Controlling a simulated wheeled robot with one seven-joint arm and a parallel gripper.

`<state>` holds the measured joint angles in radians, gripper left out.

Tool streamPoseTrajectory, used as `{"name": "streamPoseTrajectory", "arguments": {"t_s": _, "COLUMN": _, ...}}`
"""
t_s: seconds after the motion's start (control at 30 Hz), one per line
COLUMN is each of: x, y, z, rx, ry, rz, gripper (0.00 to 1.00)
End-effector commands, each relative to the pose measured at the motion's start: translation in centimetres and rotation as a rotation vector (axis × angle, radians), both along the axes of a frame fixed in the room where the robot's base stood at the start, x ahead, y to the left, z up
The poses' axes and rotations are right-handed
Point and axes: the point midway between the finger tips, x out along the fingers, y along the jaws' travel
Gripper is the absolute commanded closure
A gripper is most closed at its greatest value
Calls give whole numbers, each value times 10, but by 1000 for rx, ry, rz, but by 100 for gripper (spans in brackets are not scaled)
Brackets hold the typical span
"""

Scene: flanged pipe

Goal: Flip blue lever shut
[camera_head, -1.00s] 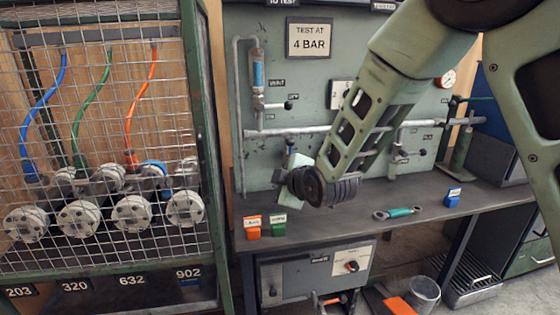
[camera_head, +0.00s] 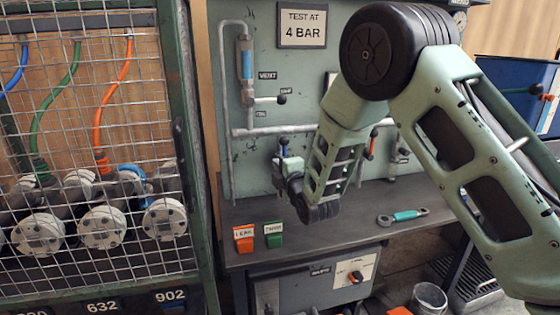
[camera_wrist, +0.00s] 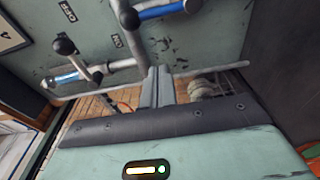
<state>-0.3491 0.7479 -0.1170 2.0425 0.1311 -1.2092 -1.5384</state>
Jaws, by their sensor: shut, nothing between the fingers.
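In the wrist view a blue sleeve (camera_wrist: 160,11) beside a black knob, likely this lever, shows at the top edge. My gripper fingers (camera_wrist: 157,72) are shut and empty. They point at the panel near a pale pipe, with the blue sleeve above and to their right in that view. I cannot tell whether the fingers touch anything.
A vent lever (camera_head: 265,100) with a black knob sits on the vertical pipe above left. Orange (camera_head: 243,238) and green (camera_head: 273,235) blocks and a teal-handled wrench (camera_head: 403,216) lie on the bench (camera_head: 350,225). A mesh cage (camera_head: 95,150) stands on the left.

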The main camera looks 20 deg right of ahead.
Motion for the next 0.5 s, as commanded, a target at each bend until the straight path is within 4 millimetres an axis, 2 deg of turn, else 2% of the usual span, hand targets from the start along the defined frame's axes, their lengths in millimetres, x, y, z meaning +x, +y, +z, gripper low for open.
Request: {"name": "streamPoseTrajectory", "arguments": {"t_s": 0.5, "x": 91, "y": 12, "z": 0, "rx": 1, "ry": -2, "rz": -1, "gripper": 100}}
